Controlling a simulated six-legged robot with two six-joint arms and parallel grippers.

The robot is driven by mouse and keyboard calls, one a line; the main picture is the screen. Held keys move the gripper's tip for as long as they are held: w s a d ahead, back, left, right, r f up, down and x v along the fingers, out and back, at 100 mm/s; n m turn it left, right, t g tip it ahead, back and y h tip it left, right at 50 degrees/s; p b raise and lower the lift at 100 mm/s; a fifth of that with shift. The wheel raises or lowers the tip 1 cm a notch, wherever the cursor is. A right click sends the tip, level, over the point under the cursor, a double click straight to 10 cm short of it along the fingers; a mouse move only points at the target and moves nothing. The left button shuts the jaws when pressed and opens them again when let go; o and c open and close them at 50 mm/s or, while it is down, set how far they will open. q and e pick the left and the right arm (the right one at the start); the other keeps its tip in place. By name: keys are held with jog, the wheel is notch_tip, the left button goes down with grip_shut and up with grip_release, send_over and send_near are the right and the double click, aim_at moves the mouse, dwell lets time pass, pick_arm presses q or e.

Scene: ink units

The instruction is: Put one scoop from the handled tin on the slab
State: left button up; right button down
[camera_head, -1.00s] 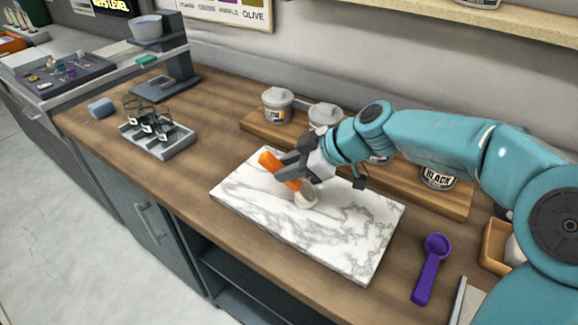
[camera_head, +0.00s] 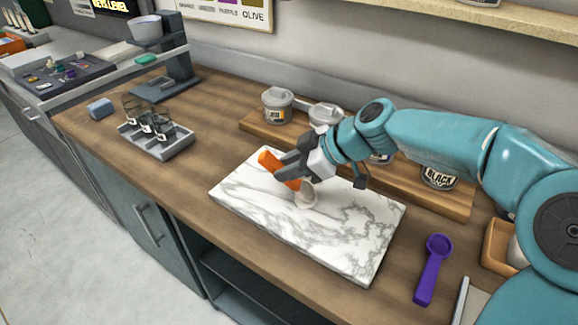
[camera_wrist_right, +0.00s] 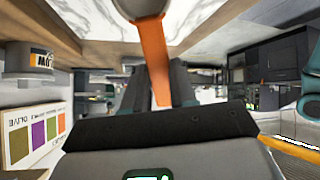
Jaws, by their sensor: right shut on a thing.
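My right gripper (camera_head: 301,166) is shut on the handle of an orange scoop (camera_head: 268,159) with a pale bowl. The bowl is low over the middle of the white marble slab (camera_head: 345,235); I cannot tell whether it touches. In the right wrist view the orange handle (camera_wrist_right: 155,60) runs between the fingers, with the bowl at the top edge. What the bowl holds cannot be made out. Grey tins stand on a wooden board behind the slab, a left one (camera_head: 277,106) and one beside it (camera_head: 325,115); which is the handled tin is unclear. My left gripper is out of view.
A purple scoop (camera_head: 432,270) lies right of the slab. A black-labelled tin (camera_head: 438,178) stands at the board's right end, partly behind my arm. A grey tray (camera_head: 168,150) with small glass jars stands at left, near a blue block (camera_head: 100,108). Counter between tray and slab is clear.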

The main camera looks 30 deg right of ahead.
notch_tip(320, 180, up, 5)
jog(key=p, duration=0.3)
jog(key=shift+r, duration=0.1)
dwell(0.6)
